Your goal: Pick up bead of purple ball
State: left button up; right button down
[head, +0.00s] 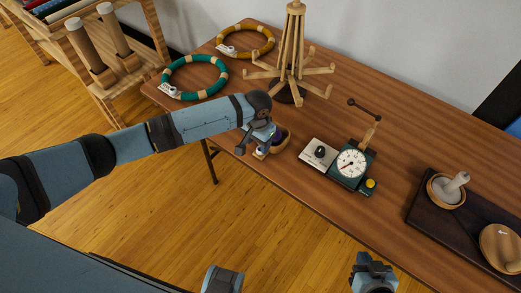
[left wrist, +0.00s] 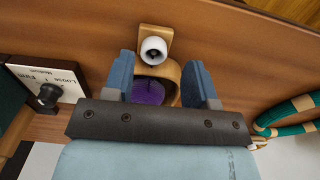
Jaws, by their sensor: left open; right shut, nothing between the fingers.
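The purple ball of beads (left wrist: 150,92) sits in a small wooden bowl (left wrist: 172,72) in the left wrist view. In the head view the purple ball (head: 278,136) shows partly behind my gripper, in the same bowl (head: 284,143) near the table's front edge. My left gripper (left wrist: 160,72) is open, its two blue fingers on either side of the bowl's opening; it also shows in the head view (head: 260,142). I cannot tell whether the fingers touch the ball. The ball's lower part is hidden. My right gripper (head: 372,270) is shut and empty, low in front of the table.
A dial gauge (head: 351,164) with a label plate (head: 318,154) stands right of the bowl. A wooden stand (head: 292,60) with arms, a green ring (head: 194,77) and a yellow ring (head: 246,41) lie behind. A dark tray (head: 430,214) with bowls is at right.

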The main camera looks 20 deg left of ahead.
aim_at(259, 147)
pick_arm(q)
notch_tip(259, 147, down, 3)
jog(key=shift+d+f, duration=0.1)
jog(key=shift+f, duration=0.05)
jog(key=shift+c, duration=0.5)
jog(key=c, duration=0.7)
jog(key=shift+c, duration=0.2)
